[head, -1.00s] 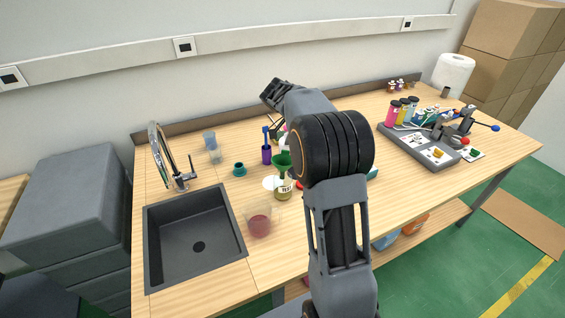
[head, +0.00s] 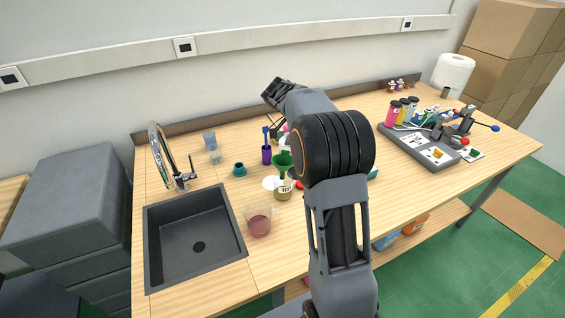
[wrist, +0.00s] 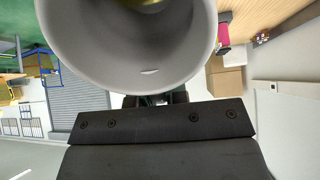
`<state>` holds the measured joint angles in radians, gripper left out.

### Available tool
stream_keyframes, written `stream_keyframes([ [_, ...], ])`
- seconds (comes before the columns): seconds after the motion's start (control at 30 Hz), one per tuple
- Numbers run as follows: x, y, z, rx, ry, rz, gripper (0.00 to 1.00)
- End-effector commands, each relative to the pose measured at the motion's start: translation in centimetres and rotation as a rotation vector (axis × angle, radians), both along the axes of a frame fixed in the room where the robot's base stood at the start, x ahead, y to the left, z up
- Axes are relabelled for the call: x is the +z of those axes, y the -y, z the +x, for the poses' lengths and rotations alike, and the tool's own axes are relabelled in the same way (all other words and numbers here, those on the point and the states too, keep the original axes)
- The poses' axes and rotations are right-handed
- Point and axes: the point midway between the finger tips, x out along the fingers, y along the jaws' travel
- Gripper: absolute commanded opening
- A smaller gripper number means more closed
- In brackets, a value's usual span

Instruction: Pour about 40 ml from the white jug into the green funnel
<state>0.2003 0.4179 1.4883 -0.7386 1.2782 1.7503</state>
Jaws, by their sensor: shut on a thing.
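The white jug (wrist: 130,60) fills the upper middle of the wrist view, with its wide round mouth toward the camera. A little yellow shows inside it at the top edge of the picture. My gripper (wrist: 150,100) is shut on the jug, its fingers mostly hidden behind the jug's rim. In the head view my own arm hides the gripper and most or all of the jug. The green funnel (head: 282,159) is just left of my arm, above an olive labelled container (head: 283,191). I cannot tell whether liquid is flowing.
A sink (head: 196,240) with a tap is at the left. A clear beaker of reddish liquid (head: 259,225) stands beside it. A purple container (head: 267,155) and a teal piece (head: 239,169) are near the funnel. A grey tray (head: 420,148) with bottles is at the right.

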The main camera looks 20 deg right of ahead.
Motion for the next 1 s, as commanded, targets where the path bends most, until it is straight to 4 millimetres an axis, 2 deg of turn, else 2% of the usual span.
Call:
stream_keyframes([
  [0.1, 0.4, 0.5, -0.1, -0.004, 0.011, 0.052, 0.00],
  [0.3, -1.3, 2.5, -0.4, -0.007, 0.032, 0.207, 0.00],
  [0.7, -7.3, 4.3, -0.6, -0.003, 0.060, 0.418, 0.00],
  [1.0, -10.7, 5.1, -0.7, 0.000, 0.074, 0.515, 0.00],
])
